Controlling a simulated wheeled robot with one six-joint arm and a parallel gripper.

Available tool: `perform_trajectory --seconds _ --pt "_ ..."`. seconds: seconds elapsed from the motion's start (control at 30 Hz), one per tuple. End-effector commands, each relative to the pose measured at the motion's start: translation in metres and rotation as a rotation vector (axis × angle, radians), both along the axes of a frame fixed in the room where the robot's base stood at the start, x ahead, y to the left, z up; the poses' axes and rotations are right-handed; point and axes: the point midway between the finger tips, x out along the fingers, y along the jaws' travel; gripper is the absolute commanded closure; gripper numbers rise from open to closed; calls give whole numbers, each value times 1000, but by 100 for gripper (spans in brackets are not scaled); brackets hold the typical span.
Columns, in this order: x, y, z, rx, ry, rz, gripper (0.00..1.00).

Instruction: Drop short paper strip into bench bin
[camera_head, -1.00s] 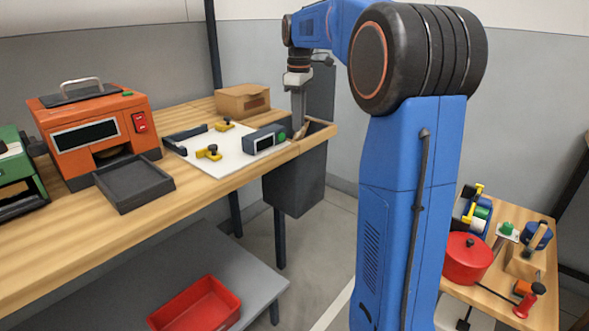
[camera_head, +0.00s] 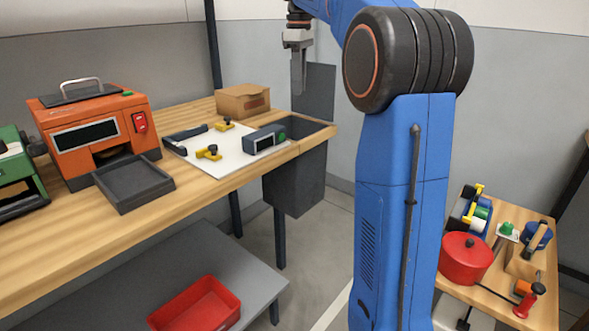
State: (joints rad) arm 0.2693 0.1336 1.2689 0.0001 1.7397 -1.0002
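The dark grey bench bin (camera_head: 293,181) hangs at the right end of the wooden bench, with its open top facing up at the bench's edge. My gripper (camera_head: 298,90) is above the bin's opening and clear of it, pointing down. Its fingers overlap in this view, so I cannot tell whether they are open or shut. No paper strip can be made out at the fingertips, on the bench or at the bin's mouth. The inside of the bin is mostly hidden.
On the bench stand an orange machine (camera_head: 93,132), a black tray (camera_head: 133,184), a cardboard box (camera_head: 242,101) and a white board (camera_head: 222,158) with clamps and a grey device. A red bin (camera_head: 196,305) sits on the lower shelf. A side table (camera_head: 487,299) holds a red pot.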

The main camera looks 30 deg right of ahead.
Motion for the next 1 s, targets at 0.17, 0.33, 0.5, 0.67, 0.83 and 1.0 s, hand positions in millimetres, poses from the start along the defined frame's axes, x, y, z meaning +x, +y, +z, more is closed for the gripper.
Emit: perform_trajectory --seconds 0.17,0.33,0.5,0.67,0.83,1.0 --pt "1 0 33 -1 -2 0 77" --pt "1 0 52 0 -1 0 77" --pt "0 0 60 -1 -1 0 77" --pt "0 0 62 0 0 0 77" --pt "0 0 61 0 0 0 77" --pt "-2 1 61 -1 -2 -2 77"
